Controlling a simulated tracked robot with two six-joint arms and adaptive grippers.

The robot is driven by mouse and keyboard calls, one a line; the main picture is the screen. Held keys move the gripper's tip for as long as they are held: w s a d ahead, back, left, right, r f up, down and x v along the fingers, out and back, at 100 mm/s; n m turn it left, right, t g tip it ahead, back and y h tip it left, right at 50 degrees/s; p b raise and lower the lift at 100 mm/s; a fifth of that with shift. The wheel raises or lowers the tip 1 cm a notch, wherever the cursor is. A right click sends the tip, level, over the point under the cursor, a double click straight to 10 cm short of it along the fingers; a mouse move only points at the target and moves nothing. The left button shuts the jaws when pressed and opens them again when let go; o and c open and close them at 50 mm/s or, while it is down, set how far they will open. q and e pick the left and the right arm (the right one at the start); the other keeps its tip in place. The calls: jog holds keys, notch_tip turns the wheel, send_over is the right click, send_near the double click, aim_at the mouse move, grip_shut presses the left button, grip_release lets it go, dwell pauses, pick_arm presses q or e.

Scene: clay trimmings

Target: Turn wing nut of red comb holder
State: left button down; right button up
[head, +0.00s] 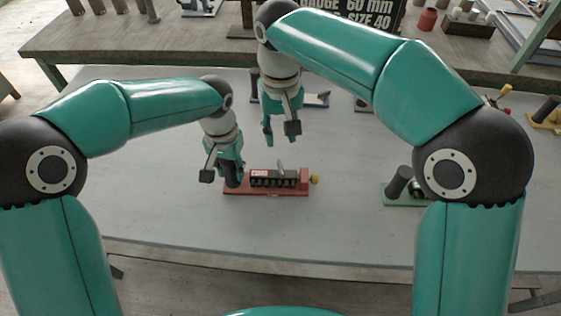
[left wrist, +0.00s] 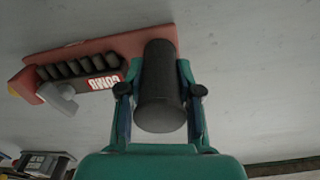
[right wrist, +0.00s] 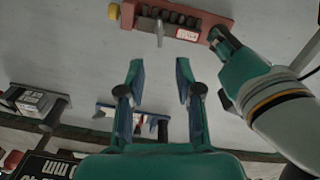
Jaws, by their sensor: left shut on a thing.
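The red comb holder (head: 265,190) lies on the grey table, with a row of dark combs and a red-and-white label on it. My left gripper (head: 233,178) is shut on the holder's dark upright handle (left wrist: 160,90) at the left end. My right gripper (head: 281,138) is open and empty, above the table behind the holder.
A green holder (head: 405,201) with a dark handle stands to the right. A blue holder (head: 315,100) sits behind my right gripper, and a yellow one (head: 545,120) at the far right. The table in front of the red holder is clear.

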aim_at(281, 165)
notch_tip(281, 165, down, 11)
jog(key=shift+r, duration=0.1)
dwell(0.3)
grip_shut()
